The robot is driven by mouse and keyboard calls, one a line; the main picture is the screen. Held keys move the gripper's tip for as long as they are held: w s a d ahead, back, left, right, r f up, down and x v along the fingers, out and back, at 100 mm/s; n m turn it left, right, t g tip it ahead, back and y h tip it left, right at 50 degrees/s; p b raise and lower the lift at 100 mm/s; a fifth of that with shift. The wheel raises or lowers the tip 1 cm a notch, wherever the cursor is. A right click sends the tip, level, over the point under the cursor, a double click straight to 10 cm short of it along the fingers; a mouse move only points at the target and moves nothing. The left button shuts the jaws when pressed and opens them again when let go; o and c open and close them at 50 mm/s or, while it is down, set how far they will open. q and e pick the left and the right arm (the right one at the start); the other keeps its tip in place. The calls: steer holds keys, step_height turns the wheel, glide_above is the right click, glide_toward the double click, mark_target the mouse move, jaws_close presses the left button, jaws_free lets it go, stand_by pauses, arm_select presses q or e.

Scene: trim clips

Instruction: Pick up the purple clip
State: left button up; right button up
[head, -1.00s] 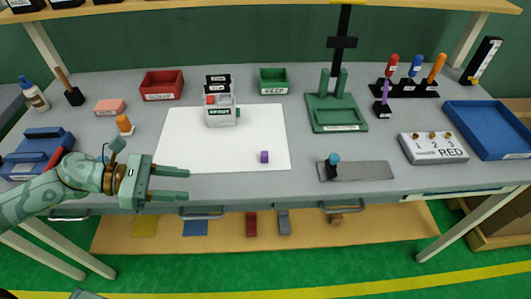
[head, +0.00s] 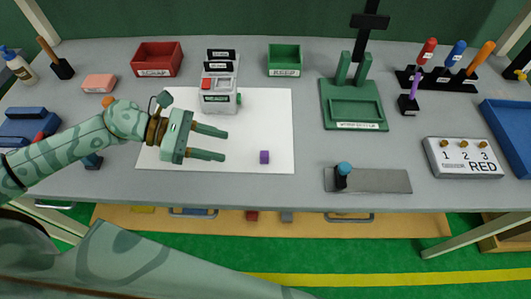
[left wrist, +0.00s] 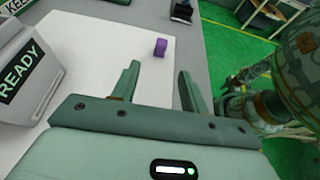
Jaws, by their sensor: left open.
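The purple clip (head: 264,157) is a small block on the white sheet (head: 275,115), near its front right corner. My left gripper (head: 225,145) is open and empty over the white sheet, to the left of the clip and apart from it. In the left wrist view the purple clip (left wrist: 160,47) lies beyond the two open fingers (left wrist: 158,82), a little left of the middle of the gap. My right gripper does not show in the views.
A grey READY device (head: 220,95) stands behind the gripper on the sheet. A grey plate with a blue-topped knob (head: 375,181) lies to the right. Red (head: 157,59) and green (head: 284,60) bins stand at the back. The sheet around the clip is clear.

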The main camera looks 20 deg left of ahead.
mark_target(256, 160)
arm_select(q)
steer(key=x, duration=0.3)
steer(key=shift+w+d+f, duration=0.1)
steer(key=shift+w+d, duration=0.1)
steer(key=x, duration=0.6)
steer(key=shift+s+d, duration=0.15)
steer(key=shift+d, duration=0.1)
jaws_close()
